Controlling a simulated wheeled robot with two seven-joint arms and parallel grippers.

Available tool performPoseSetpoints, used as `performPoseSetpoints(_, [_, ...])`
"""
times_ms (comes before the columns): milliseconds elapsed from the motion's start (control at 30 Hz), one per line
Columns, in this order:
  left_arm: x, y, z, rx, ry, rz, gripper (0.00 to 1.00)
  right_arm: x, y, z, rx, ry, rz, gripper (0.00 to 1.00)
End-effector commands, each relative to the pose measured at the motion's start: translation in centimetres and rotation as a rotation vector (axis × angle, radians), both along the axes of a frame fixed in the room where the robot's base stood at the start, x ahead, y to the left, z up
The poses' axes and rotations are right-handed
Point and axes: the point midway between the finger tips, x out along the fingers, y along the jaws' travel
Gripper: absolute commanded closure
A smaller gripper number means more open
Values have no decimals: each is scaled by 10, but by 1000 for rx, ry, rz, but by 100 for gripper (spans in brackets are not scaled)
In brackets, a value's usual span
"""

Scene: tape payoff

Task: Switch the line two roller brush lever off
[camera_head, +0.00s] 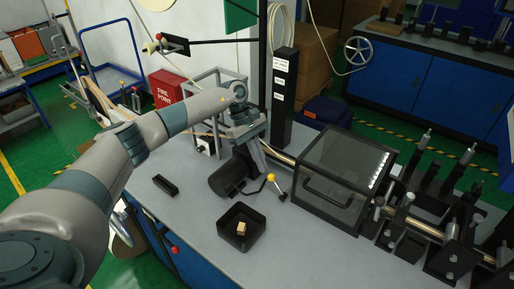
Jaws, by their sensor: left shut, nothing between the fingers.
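My left arm reaches in from the left over the grey bench, and its gripper (260,171) points down, shut and empty. It is beside a dark cylinder (228,178) and just above a thin lever with a yellow knob (270,177). I cannot tell whether the fingertips touch the knob. I cannot read a label that names this lever as the line two roller brush lever. A black post (284,97) with small white labels stands behind the gripper; its text is too small to read. My right gripper is out of view.
A clear-lidded black box (342,178) stands right of the gripper, with a row of metal-and-black fixtures beyond it. A black tray (242,229) holding a small tan block (241,228) sits in front. A small black holder (165,185) lies left. The bench's front left is mostly clear.

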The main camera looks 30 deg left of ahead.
Motion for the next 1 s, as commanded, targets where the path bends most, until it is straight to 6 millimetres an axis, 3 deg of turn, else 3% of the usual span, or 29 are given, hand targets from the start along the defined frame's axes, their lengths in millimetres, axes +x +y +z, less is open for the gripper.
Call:
performPoseSetpoints(200, [-1, -5, -10, -1, 1, 1, 100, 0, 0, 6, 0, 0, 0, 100])
performPoseSetpoints(567, [-1, -6, -11, 0, -1, 0, 100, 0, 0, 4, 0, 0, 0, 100])
performPoseSetpoints(1000, [-4, -30, 2, 98, -18, -3, 100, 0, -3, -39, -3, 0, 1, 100])
